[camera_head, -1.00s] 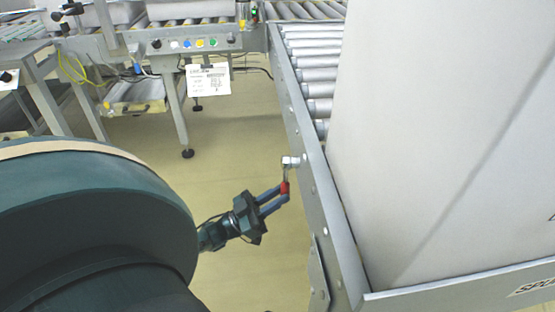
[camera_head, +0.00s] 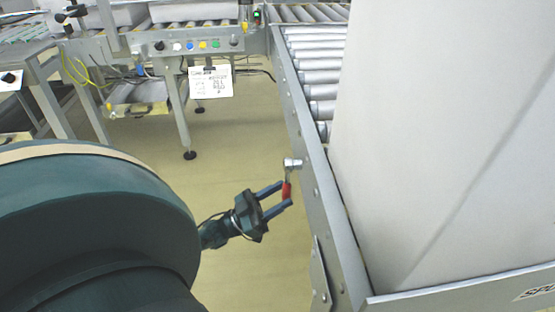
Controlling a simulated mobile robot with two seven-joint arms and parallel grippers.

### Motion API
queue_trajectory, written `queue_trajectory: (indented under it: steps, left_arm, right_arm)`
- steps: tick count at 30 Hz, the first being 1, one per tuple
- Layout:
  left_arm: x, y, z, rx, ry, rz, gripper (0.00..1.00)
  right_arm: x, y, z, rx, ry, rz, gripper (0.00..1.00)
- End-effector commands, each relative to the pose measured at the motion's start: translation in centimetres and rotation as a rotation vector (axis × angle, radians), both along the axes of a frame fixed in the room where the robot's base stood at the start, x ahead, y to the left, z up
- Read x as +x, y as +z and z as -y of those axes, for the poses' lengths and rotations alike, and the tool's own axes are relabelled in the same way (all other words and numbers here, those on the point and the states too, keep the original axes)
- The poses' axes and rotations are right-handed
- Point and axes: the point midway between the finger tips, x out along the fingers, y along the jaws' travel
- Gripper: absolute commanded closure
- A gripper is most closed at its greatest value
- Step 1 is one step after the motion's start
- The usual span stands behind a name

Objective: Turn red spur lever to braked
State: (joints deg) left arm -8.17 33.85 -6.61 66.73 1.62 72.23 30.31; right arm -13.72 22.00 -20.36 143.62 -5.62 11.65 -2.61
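The red spur lever (camera_head: 287,190) hangs from a metal pivot (camera_head: 292,164) on the outer side of the conveyor's side rail. Its red grip points down. My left gripper (camera_head: 286,195) is open, with its two blue-grey fingers apart around the red grip. One fingertip is near the grip's upper part and the other near its lower part; I cannot tell if either touches it. My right gripper is not in view.
A large pale box (camera_head: 440,130) stands on the roller conveyor (camera_head: 315,75) at right. A control panel with coloured buttons (camera_head: 202,45) and a hanging paper sheet (camera_head: 210,82) are at the back. The floor (camera_head: 240,140) left of the rail is clear.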

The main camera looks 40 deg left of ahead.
Motion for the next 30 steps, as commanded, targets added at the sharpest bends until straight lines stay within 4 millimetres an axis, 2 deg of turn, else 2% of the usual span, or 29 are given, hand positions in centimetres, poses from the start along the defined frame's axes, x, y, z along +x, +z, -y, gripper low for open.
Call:
queue_trajectory:
  steps: [7,11,24,30]
  left_arm:
    - [-0.1,-0.1,-0.1,-0.001,0.000,0.000,0.59]
    - [-1.0,-0.8,-0.7,-0.001,0.001,-0.004,0.59]
    - [-7.8,-5.4,-5.0,0.001,0.002,-0.003,0.59]
    - [-9.3,-6.4,-5.9,-0.001,0.000,-0.002,0.59]
  right_arm:
    - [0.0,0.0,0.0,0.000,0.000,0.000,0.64]
    - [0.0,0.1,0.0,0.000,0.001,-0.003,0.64]
    - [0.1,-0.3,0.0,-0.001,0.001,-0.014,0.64]
    - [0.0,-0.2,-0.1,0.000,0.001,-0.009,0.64]
